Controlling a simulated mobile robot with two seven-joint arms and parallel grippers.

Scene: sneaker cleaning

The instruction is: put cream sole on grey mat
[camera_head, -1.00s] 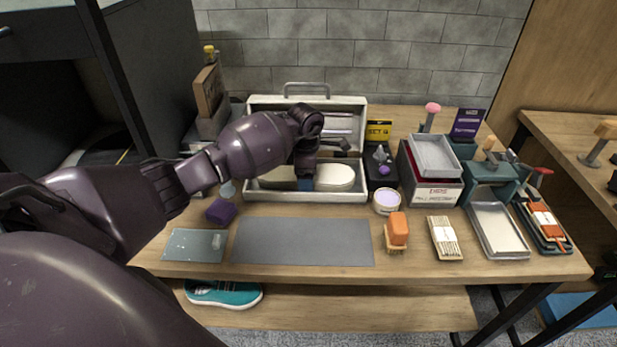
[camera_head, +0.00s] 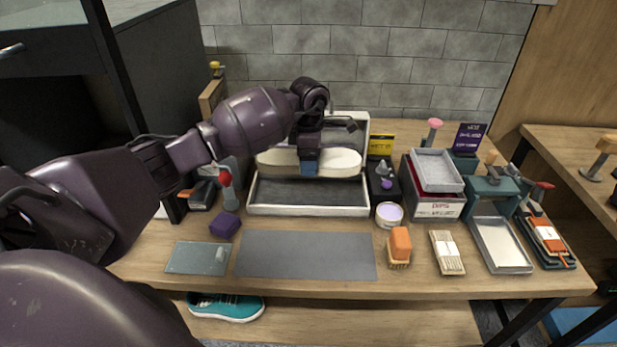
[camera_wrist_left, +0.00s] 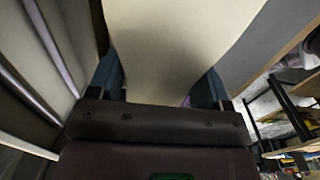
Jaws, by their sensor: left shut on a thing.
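The cream sole (camera_head: 341,162) is long and pale, and it is held level above the open white toolbox (camera_head: 310,209). My left gripper (camera_head: 309,168) is shut on the sole near its middle. In the left wrist view the sole (camera_wrist_left: 175,45) fills the space between the two blue fingers of my left gripper (camera_wrist_left: 163,92). The grey mat (camera_head: 305,255) lies flat and bare at the front of the table, nearer than the toolbox. My right gripper is in neither view.
A purple block (camera_head: 225,225) and a glass plate (camera_head: 198,258) are left of the mat. A round tin (camera_head: 389,214) and an orange-topped brush (camera_head: 400,245) are to its right. A red-topped bottle (camera_head: 228,190) stands left of the toolbox.

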